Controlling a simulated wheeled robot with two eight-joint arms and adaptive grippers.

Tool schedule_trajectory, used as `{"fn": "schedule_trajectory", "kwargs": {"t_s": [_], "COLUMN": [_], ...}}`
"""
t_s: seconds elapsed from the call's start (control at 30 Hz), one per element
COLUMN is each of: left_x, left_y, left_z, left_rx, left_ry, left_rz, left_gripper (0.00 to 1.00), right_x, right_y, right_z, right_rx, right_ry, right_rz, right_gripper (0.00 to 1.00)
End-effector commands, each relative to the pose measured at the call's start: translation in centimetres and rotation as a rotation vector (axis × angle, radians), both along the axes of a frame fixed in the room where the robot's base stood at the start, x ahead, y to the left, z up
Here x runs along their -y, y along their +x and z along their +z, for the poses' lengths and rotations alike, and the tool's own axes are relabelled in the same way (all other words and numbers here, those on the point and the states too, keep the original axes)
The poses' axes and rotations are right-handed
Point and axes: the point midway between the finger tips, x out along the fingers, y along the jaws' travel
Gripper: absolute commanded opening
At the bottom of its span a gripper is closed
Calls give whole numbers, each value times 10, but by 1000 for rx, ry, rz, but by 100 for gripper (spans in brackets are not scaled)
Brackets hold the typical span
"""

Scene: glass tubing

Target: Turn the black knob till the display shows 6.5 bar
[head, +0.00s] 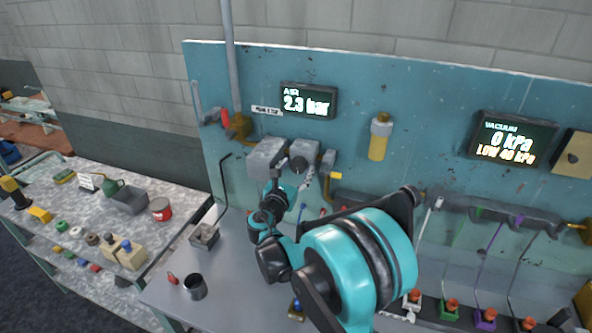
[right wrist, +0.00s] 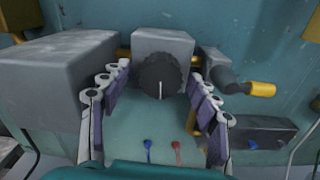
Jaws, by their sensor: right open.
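The black knob (right wrist: 160,76) sits on the front of a grey block (right wrist: 163,42) in the right wrist view, with a white mark on its face pointing down. In the head view the knob (head: 298,163) shows just above my right gripper. The AIR display (head: 308,101) reads 2.3 bar. My right gripper (right wrist: 158,88) is open, its two fingers spread on either side of the knob, with gaps visible in the picture. I cannot tell how far the fingertips reach around it. My left gripper is not in view.
A larger grey box (right wrist: 60,70) stands left of the knob, and a brass-tipped fitting (right wrist: 258,89) is at its right. A vacuum display (head: 514,138) and yellow cylinder (head: 379,137) are on the teal panel. A dark cup (head: 195,287) stands on the grey bench.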

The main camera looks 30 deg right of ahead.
Motion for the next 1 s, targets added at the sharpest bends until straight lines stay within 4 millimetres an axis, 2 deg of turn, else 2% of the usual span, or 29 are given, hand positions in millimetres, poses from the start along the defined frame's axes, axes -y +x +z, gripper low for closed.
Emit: {"fn": "schedule_trajectory", "kwargs": {"t_s": [0.17,0.2,0.37,0.4,0.73,1.0], "left_x": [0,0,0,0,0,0], "left_y": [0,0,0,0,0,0], "left_z": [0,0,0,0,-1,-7], "left_rx": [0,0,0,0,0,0], "left_ry": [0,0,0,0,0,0], "left_rz": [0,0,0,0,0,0], "left_gripper": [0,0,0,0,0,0], "right_x": [0,0,0,0,0,0], "right_y": [0,0,0,0,0,0], "right_z": [0,0,0,0,0,-1], "right_rx": [1,1,1,1,24,141], "right_ry": [1,1,1,1,21,120], "right_rz": [0,0,0,0,-1,-1], "right_gripper": [61,56,14,11,11,11]}}
